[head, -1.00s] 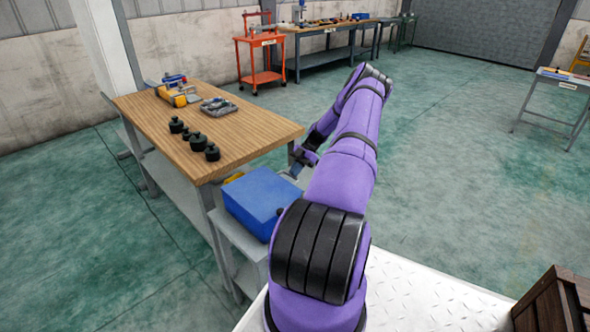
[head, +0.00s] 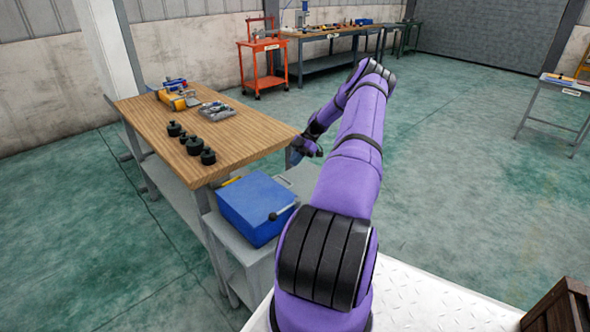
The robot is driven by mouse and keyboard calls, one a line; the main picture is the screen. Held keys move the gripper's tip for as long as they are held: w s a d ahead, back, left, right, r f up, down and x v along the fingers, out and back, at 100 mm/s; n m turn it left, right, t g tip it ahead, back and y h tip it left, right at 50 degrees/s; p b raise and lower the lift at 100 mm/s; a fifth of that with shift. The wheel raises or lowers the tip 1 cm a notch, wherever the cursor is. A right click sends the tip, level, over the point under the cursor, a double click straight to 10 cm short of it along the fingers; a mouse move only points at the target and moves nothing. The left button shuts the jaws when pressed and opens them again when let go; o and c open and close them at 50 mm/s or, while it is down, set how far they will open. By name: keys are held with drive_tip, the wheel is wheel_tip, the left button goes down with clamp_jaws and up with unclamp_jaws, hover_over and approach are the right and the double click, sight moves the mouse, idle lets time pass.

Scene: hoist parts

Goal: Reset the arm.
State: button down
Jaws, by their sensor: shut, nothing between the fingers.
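My purple arm reaches forward and its wrist bends back to the left. My gripper (head: 297,155) is small and dark in the head view, at the right end of the wooden workbench and above the grey stand. It is shut and empty, apart from the bench and the blue box.
The wooden workbench (head: 235,140) holds several black knobbed weights (head: 193,145), a grey tray of parts (head: 217,111) and yellow tools (head: 175,97).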

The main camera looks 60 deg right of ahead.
drive_tip(key=v, duration=0.7)
drive_tip(key=shift+s+d+f, duration=0.2)
drive_tip(key=shift+d+f, duration=0.1)
drive_tip(key=shift+d, duration=0.05)
